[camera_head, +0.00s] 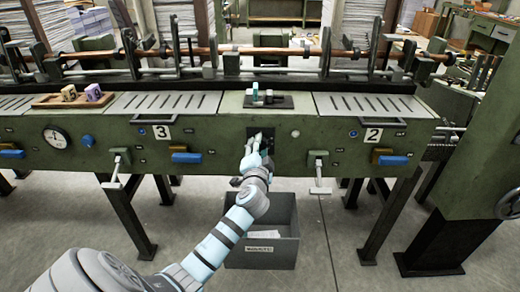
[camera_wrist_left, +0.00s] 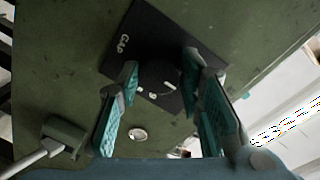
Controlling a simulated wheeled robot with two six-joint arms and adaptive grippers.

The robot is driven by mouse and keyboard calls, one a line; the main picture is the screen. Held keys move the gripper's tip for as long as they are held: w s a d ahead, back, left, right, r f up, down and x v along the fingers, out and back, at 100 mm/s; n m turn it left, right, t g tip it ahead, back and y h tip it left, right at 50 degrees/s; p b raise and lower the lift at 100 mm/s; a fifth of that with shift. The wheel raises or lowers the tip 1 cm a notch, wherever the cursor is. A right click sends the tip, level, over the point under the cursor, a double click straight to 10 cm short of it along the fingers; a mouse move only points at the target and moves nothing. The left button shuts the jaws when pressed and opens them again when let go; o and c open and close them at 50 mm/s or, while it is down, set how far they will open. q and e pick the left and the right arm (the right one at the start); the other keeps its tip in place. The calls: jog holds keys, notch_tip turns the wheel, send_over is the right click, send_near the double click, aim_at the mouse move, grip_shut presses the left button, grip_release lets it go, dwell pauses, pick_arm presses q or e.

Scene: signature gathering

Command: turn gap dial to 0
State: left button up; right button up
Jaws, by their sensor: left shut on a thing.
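The gap dial (camera_wrist_left: 158,76) is a round black knob on a black plate (camera_wrist_left: 130,40) marked GAP, seen in the left wrist view. White marks show at its lower edge, too small to read surely. My left gripper (camera_wrist_left: 160,70) has its teal-padded fingers on either side of the knob and is shut on it. In the head view my left gripper (camera_head: 257,139) reaches the dark plate (camera_head: 266,134) on the machine's front and hides most of the dial. My right gripper is not in view.
Levers stick out left (camera_head: 117,168) and right (camera_head: 318,170) of the dial. A grey waste bin (camera_head: 290,250) stands below. A round silver button (camera_wrist_left: 138,134) sits near the plate.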

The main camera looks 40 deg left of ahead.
pick_arm(q)
jog(key=o, duration=1.2)
jog(key=shift+c, duration=0.2)
jog(key=v, duration=1.2)
